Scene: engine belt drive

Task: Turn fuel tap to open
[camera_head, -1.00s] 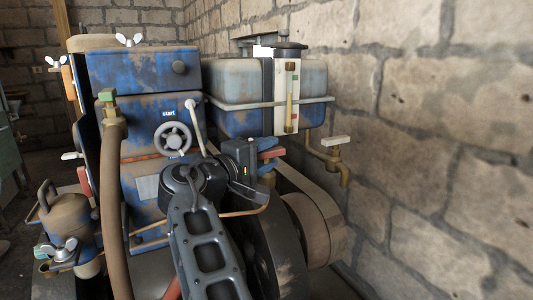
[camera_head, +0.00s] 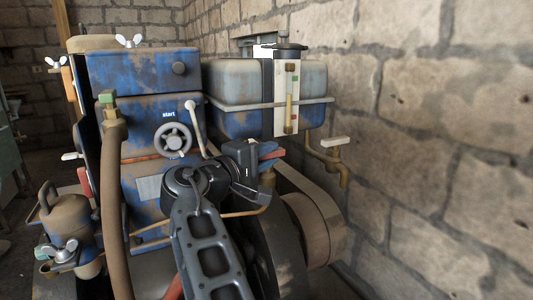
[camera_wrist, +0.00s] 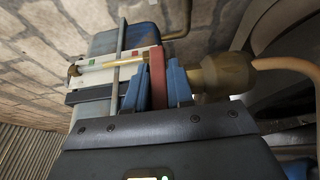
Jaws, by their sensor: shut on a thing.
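The fuel tap's red lever (camera_wrist: 157,77) lies between the blue fingers of my gripper (camera_wrist: 153,85) in the wrist view. My gripper is shut on this lever. The tap's brass body (camera_wrist: 228,73) is beside the fingers, on their right in the wrist view, and a copper pipe (camera_wrist: 285,64) runs from it. In the head view the tap is below the blue tank (camera_head: 232,122), and my gripper hides much of it.
A second tap with a pale lever (camera_head: 336,141) sticks out right of the tank, near the stone wall (camera_head: 430,130). The blue engine (camera_head: 145,75) with its handwheel (camera_head: 173,140) stands left. A belt wheel (camera_head: 312,228) is below right. A brown hose (camera_head: 113,200) rises at left.

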